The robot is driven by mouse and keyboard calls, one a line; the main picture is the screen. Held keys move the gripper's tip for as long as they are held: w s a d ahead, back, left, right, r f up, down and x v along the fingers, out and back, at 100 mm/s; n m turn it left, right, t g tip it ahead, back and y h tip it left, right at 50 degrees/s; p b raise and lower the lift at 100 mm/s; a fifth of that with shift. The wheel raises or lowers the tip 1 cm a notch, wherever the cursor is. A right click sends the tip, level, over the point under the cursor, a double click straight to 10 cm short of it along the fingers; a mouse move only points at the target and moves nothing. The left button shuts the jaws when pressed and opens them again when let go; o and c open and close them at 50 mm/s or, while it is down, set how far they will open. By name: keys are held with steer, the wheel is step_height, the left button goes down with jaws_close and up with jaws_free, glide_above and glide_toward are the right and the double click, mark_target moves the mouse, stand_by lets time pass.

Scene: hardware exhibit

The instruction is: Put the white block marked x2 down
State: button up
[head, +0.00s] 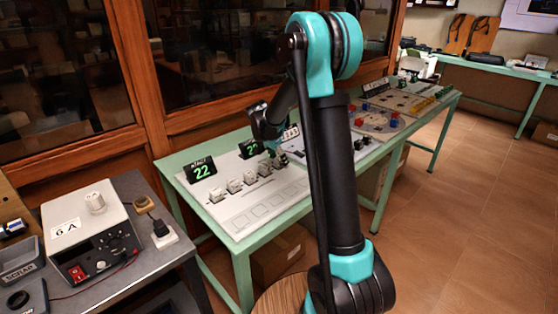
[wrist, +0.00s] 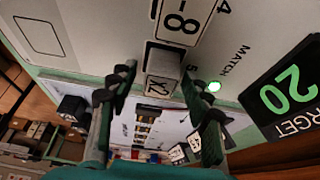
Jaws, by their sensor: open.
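The white block marked x2 (wrist: 159,88) is between the two fingers of my gripper (wrist: 158,80) in the wrist view, close to the printed 5 on the white board (wrist: 100,30). The fingers stand apart with a gap on each side of the block. The block looks level and seems to stand on the board, though its underside is hidden. In the head view my gripper (head: 273,150) is low at the far right end of the block row, and I cannot make out the x2 block clearly there.
A block marked -8 (wrist: 182,18) is beside the x2 block. In the head view, several blocks (head: 234,186) stand in a row, with empty outlined squares in front.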

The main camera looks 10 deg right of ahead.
steer(key=v, duration=1.2)
steer(key=s+d+f+n, duration=0.1)
steer(key=s+d, duration=0.1)
steer(key=s, duration=0.3)
steer(key=s+d+f+n+y, duration=0.1)
steer(key=s+d+f+n, duration=0.1)
steer(key=s, duration=0.3)
steer(key=s+d+f+n+y, duration=0.1)
steer(key=s+d+f+n, duration=0.1)
steer(key=s, duration=0.3)
steer(key=shift+s+d+t, duration=0.15)
steer(key=shift+s+t, duration=0.15)
steer(key=shift+s, duration=0.05)
steer(key=s+f+n, duration=0.3)
steer(key=s+f, duration=0.1)
steer(key=s, duration=0.4)
steer(key=s+d+f+n+t+y, duration=0.1)
steer(key=s+f+n, duration=0.2)
steer(key=s, duration=0.5)
steer(key=shift+d+f+y, duration=0.2)
steer(key=shift+f+y, duration=0.1)
steer(key=shift+f, duration=0.2)
